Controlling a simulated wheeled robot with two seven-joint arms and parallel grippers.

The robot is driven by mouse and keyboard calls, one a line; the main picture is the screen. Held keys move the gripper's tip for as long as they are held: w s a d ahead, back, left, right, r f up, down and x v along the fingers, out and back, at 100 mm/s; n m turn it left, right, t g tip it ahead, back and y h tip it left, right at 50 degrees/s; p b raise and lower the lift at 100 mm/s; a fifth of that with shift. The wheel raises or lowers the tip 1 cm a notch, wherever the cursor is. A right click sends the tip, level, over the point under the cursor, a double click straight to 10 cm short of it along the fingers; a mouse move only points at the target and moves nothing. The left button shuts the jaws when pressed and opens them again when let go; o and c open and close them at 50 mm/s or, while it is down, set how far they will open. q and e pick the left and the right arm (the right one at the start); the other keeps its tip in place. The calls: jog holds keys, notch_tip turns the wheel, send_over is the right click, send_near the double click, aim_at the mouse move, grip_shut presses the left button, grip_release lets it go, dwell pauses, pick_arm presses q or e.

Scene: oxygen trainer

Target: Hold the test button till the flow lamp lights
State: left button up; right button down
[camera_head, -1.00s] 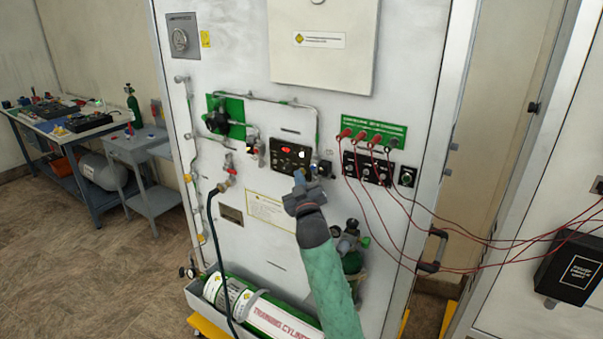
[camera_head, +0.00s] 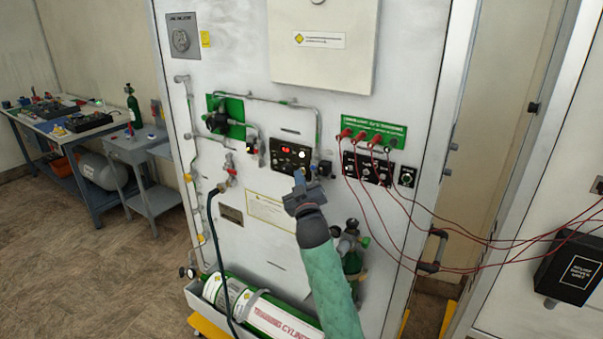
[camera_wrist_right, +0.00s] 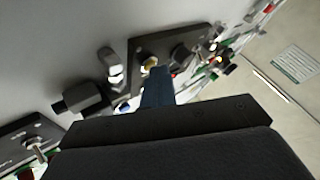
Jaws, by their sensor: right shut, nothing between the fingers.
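The black control panel (camera_head: 291,155) is on the white trainer wall, with a red display, small buttons and a bright white lamp (camera_head: 302,154) at its right side. My right gripper (camera_head: 299,178) is shut and empty, its tip at the panel's lower edge. In the right wrist view the panel (camera_wrist_right: 172,42) is ahead, and the blue fingertips (camera_wrist_right: 158,85) reach to its edge, close to a yellowish round button (camera_wrist_right: 150,63). I cannot tell whether the tip touches or presses that button. My left gripper is out of view.
Red cables (camera_head: 420,222) hang from red plugs to the right of the panel. A black box (camera_head: 325,168) sits beside the panel. A green training cylinder (camera_head: 255,310) lies in a tray below. A black hose (camera_head: 212,235) hangs at the left.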

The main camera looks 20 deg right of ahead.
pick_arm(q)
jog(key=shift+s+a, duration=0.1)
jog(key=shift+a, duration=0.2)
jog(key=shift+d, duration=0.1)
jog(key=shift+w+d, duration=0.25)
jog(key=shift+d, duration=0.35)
pick_arm(e)
jog(key=shift+s+a, duration=0.5)
jog(key=shift+a, duration=0.1)
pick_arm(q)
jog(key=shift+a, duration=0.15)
